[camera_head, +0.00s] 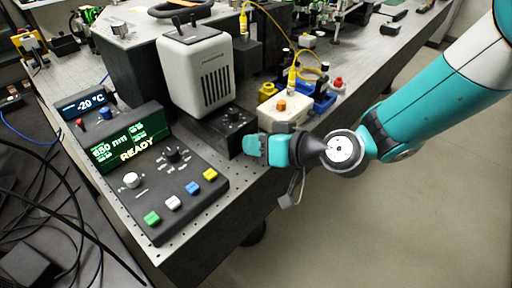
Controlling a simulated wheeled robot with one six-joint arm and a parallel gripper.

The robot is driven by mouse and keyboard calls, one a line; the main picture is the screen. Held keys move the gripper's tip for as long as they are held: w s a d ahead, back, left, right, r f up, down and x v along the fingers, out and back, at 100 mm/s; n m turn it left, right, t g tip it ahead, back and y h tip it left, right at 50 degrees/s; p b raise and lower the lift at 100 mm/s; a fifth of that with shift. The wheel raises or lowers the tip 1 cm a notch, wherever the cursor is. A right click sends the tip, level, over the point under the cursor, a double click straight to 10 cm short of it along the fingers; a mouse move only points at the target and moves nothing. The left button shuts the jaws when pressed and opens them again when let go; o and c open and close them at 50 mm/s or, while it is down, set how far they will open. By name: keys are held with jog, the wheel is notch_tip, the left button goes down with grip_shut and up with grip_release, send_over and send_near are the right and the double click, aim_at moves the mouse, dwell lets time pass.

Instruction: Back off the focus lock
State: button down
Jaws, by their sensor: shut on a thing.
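My gripper (255,149) comes in from the right, with its teal fingers at the front right end of a low black unit (213,137). It is shut on a small part there, which I take to be the focus lock. The fingers hide that part, so its shape and angle cannot be seen. A black knob (234,115) is on top of the low unit, behind and left of the fingers, apart from them.
A control panel (183,193) with knobs, coloured buttons and a green READY display (130,146) lies front left. A cream box (285,111) with an orange knob stands just behind my gripper. Yellow and blue optics parts stand beyond it. The bench edge runs under my wrist; open floor lies right.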

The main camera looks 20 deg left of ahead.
jog(key=shift+n+t+h+b, duration=0.4)
jog(key=shift+n+t+b, duration=0.4)
jog(key=shift+n+b, duration=0.6)
jog(key=shift+r, duration=0.1)
jog(key=c, duration=1.4)
grip_release()
jog(key=shift+o, duration=0.2)
jog(key=shift+s, duration=0.1)
jog(key=b+v, duration=0.4)
jog(key=v, duration=1.3)
jog(key=shift+b, duration=0.35)
